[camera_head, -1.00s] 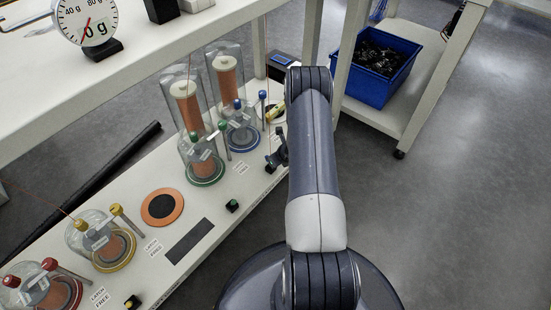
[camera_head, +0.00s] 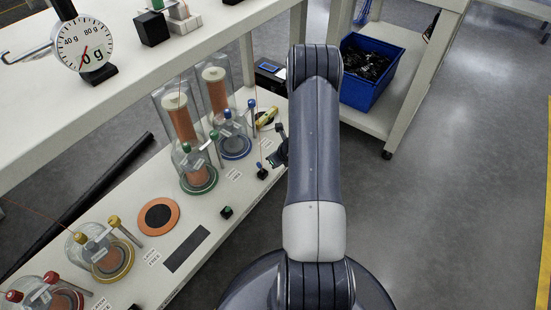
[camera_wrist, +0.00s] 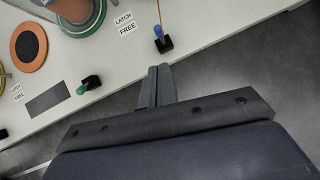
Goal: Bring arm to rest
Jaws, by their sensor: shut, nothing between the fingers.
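My arm rises through the middle of the head view, folded beside the bench. My gripper (camera_head: 280,148) is mostly hidden behind the arm there, with a dark part showing at its left edge. In the wrist view my gripper (camera_wrist: 159,69) is shut with its fingers together and nothing between them. It is just off the bench edge, apart from a small black block with a blue knob (camera_wrist: 160,38).
The bench (camera_head: 138,262) on the left carries clear-domed spools, an orange disc (camera_head: 158,216) and a green-knobbed block (camera_wrist: 88,84). A shelf with a dial scale (camera_head: 85,43) stands above. A blue bin (camera_head: 362,95) is on a cart. Floor at right is clear.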

